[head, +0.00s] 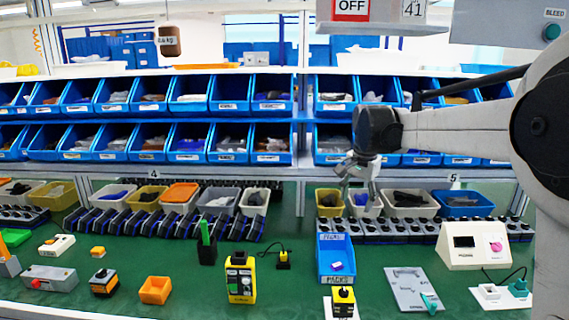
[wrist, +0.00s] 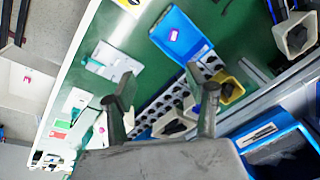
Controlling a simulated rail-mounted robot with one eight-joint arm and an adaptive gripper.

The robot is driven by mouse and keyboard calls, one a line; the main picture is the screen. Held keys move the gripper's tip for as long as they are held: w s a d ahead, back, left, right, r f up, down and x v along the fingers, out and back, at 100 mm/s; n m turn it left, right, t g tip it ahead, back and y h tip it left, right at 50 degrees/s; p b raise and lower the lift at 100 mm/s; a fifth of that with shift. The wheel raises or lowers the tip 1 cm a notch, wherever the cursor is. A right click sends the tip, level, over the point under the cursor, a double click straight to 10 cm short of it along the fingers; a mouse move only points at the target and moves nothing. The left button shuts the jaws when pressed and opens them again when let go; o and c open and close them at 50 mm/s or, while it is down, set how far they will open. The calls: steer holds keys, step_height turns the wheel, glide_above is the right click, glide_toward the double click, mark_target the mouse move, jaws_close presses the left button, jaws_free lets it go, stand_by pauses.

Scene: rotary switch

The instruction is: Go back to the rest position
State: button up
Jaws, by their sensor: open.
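My gripper (head: 356,182) hangs above the back of the green bench, right of the picture's middle, in front of the shelf bins. Its fingers point down and are apart. In the wrist view, my gripper (wrist: 158,78) shows two grey fingers spread wide, with nothing between them. A white device (head: 458,258) with a dark display and a pink round knob (head: 495,246) stands on the bench at the right, well apart from my gripper.
Blue bins (head: 190,92) fill two shelf rows behind my gripper. Below it are a yellow bin (head: 329,206) and a blue tray (head: 335,272). A yellow-black box (head: 240,280) stands to the left. A grey board (head: 408,292) lies at front right. Bare green bench shows between things.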

steer(key=s+n+t, duration=0.3)
steer(key=s+n, duration=0.3)
steer(key=s, duration=2.2)
steer(key=s+f+n+t, duration=0.1)
steer(key=s+f+n, duration=0.1)
steer(key=s+f, duration=0.3)
steer(key=s, duration=0.4)
steer(key=shift+a+f+t, duration=0.15)
steer(key=shift+f+t, duration=0.1)
steer(key=shift+t, duration=0.15)
steer(key=shift+s, duration=0.1)
step_height(320, 180, down, 27)
steer(key=b, duration=2.7)
steer(key=shift+r, duration=0.15)
